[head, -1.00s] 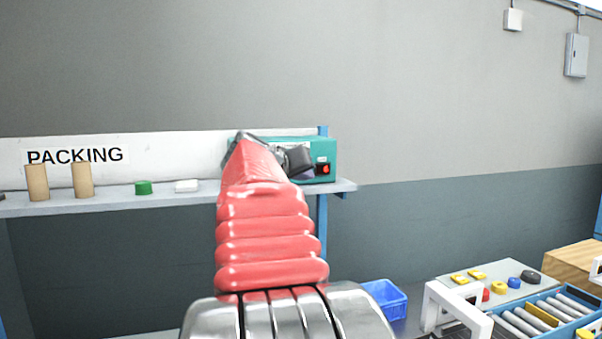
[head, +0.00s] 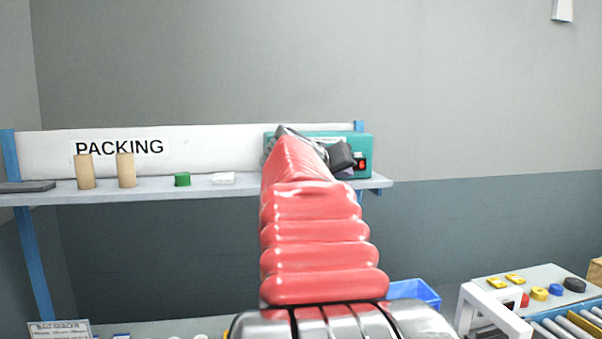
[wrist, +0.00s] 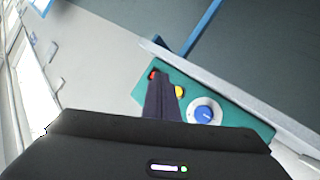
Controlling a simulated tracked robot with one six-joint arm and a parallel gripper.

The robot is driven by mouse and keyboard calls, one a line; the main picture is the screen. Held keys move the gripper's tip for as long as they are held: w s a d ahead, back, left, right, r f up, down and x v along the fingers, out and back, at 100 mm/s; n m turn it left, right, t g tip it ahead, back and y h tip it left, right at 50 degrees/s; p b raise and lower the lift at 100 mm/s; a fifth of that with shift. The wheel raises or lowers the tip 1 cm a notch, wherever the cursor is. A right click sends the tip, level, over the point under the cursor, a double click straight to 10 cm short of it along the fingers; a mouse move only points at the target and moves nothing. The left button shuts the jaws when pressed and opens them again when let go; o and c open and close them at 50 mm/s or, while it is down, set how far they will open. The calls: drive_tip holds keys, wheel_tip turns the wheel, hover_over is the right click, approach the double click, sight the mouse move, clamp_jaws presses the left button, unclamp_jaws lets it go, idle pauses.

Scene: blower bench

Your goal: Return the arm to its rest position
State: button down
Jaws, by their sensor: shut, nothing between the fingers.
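My red-sleeved arm rises through the middle of the head view. My gripper (head: 343,158) is a small dark shape at its far end, in front of the teal control box (head: 368,144). In the wrist view my gripper (wrist: 163,84) is shut with nothing in it, its dark fingers overlapping the teal panel (wrist: 235,111). A blue knob (wrist: 204,114), a yellow button (wrist: 179,91) and a red switch (wrist: 153,75) show beside the fingers. I cannot tell whether the fingers touch the panel. The arm hides part of the box in the head view.
The shelf (head: 225,189) carries two tan cylinders (head: 85,171), a green cap (head: 182,179) and a white block (head: 223,178). A blue bin (head: 416,292) and a table (head: 535,280) with small coloured parts stand lower right.

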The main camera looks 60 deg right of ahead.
idle(0.4)
drive_tip(key=a+f+n+y, duration=0.2)
drive_tip(key=a+f+y, duration=0.1)
drive_tip(key=f, duration=0.7)
drive_tip(key=w+a+f+n+t+y, duration=0.1)
drive_tip(key=w+a+f+n+y, duration=0.1)
drive_tip(key=a+f, duration=0.55)
drive_tip(key=w+a+f+n+t+y, duration=0.15)
drive_tip(key=a+f, duration=0.35)
drive_tip(key=a, duration=0.5)
drive_tip(key=s+a+f+n+y, duration=0.1)
drive_tip(key=a+f+n+y, duration=0.1)
drive_tip(key=a, duration=1)
drive_tip(key=s+a+f+n+t+y, duration=0.1)
drive_tip(key=a+f+n+y, duration=0.1)
drive_tip(key=a, duration=1)
drive_tip(key=s+a+f+n+t+y, duration=0.1)
drive_tip(key=a+f+y, duration=0.3)
drive_tip(key=a, duration=0.7)
wheel_tip(320, 180, down, 2)
drive_tip(key=shift+a+f+n, duration=0.1)
drive_tip(key=shift+a+n, duration=0.3)
drive_tip(key=shift+n, duration=0.45)
drive_tip(key=shift+d+t, duration=0.15)
drive_tip(key=shift+t, duration=0.1)
